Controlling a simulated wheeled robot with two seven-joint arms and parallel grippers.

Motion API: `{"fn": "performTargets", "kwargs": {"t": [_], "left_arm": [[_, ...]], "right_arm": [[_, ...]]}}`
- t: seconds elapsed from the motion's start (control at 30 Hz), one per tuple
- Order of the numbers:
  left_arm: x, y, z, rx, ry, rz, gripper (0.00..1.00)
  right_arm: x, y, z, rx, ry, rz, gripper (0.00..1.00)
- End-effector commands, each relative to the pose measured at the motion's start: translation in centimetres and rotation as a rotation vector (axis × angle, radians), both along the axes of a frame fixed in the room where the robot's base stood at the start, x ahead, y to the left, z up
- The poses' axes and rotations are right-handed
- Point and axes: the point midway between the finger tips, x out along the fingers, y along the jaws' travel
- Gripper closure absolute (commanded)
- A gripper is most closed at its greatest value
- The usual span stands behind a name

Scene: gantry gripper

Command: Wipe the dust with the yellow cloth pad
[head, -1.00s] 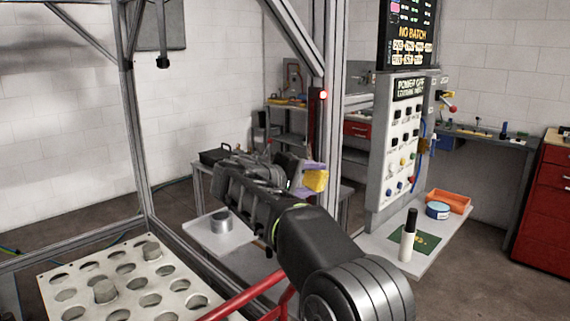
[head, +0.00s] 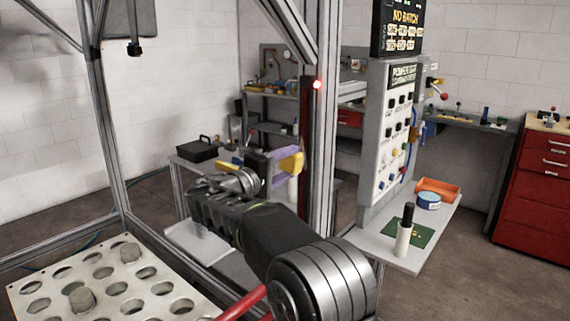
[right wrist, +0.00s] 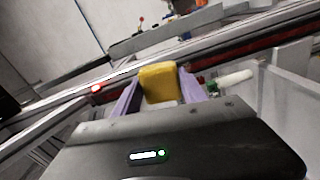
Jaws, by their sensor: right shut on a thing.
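The yellow cloth pad (head: 291,163) is in my right gripper (head: 284,167), near the upright post of the metal frame in the head view. In the right wrist view the pad (right wrist: 160,83) sits between the two purple fingers of the right gripper (right wrist: 160,97), which is shut on it. The pad is held in the air, and I cannot tell whether it touches the post. Dust shows as small specks on a green mat (head: 424,235) on the side shelf, though they are too small to be sure. My left gripper is not in view.
The side shelf (head: 375,244) holds a white bottle with a black cap (head: 404,232), a blue tin (head: 428,201) and an orange tray (head: 438,188). A control panel (head: 392,140) stands behind it. A plate with holes (head: 60,272) lies at lower left. Frame posts (head: 322,130) stand close to my arm.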

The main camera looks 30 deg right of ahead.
Motion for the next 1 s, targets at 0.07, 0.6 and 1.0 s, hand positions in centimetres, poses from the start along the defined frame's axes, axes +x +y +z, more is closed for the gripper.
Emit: {"fn": "performTargets", "kwargs": {"t": [0.07, 0.6, 1.0], "left_arm": [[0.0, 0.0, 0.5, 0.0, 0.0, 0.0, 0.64], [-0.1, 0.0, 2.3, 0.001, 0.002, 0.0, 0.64], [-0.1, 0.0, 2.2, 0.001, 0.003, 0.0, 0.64]], "right_arm": [[0.1, -0.7, 0.2, -0.001, 0.001, -0.002, 0.83], [1.4, -4.9, 0.1, 0.0, 0.001, 0.0, 0.83], [1.5, -5.0, 0.0, 0.0, 0.0, 0.0, 0.83]]}}
